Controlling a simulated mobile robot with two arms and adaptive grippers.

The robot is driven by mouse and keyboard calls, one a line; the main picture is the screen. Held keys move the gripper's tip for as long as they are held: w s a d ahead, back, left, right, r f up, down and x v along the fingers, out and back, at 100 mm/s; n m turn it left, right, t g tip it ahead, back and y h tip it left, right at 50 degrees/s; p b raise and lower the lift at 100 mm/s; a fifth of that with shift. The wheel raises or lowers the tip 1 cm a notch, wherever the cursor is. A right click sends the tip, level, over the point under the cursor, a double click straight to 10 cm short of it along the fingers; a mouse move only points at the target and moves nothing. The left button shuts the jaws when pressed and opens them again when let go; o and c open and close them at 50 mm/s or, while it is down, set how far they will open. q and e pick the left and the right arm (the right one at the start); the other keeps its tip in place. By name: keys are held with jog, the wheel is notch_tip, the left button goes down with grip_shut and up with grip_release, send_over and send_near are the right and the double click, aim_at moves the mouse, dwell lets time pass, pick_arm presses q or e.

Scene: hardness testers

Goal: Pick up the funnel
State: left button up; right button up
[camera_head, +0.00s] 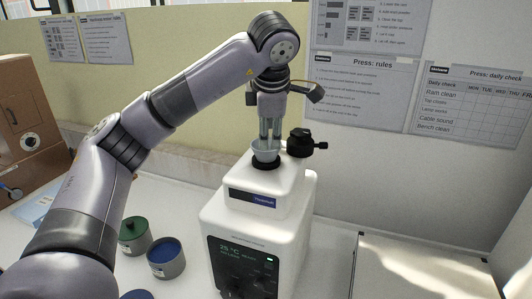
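The funnel (265,155) is a small pale grey-blue cup shape. It sits upright in the dark ring on top of the white press machine (237,214). My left gripper (269,143) points straight down over the funnel, with its fingertips at the funnel's mouth. The fingers are close together with a narrow gap. I cannot tell whether they grip the funnel's wall or only stand at it. The funnel's lower part is hidden in the ring. My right gripper is not in view.
A black knob fitting (301,143) stands right beside the funnel on the machine. A green-topped jar (134,236) and a blue-topped jar (166,259) stand on the white bench to the left. A brown cabinet (28,130) is at the far left. Posters hang on the wall behind.

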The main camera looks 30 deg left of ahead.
aim_at(266, 152)
pick_arm(q)
jog(key=x, duration=0.3)
jog(key=shift+p, duration=0.4)
jog(key=shift+w+a+f+p, duration=0.2)
jog(key=shift+a+f+p, duration=0.1)
jog(key=shift+f+p, duration=0.25)
jog(key=p+x, duration=0.1)
jog(key=x, duration=0.2)
jog(key=shift+a+f+p, duration=0.2)
jog(key=shift+f+p, duration=0.1)
jog(key=shift+p, duration=0.05)
jog(key=shift+w+a+f, duration=0.1)
jog(key=shift+f, duration=0.25)
jog(key=shift+c, duration=0.3)
jog(key=shift+r, duration=0.1)
grip_shut()
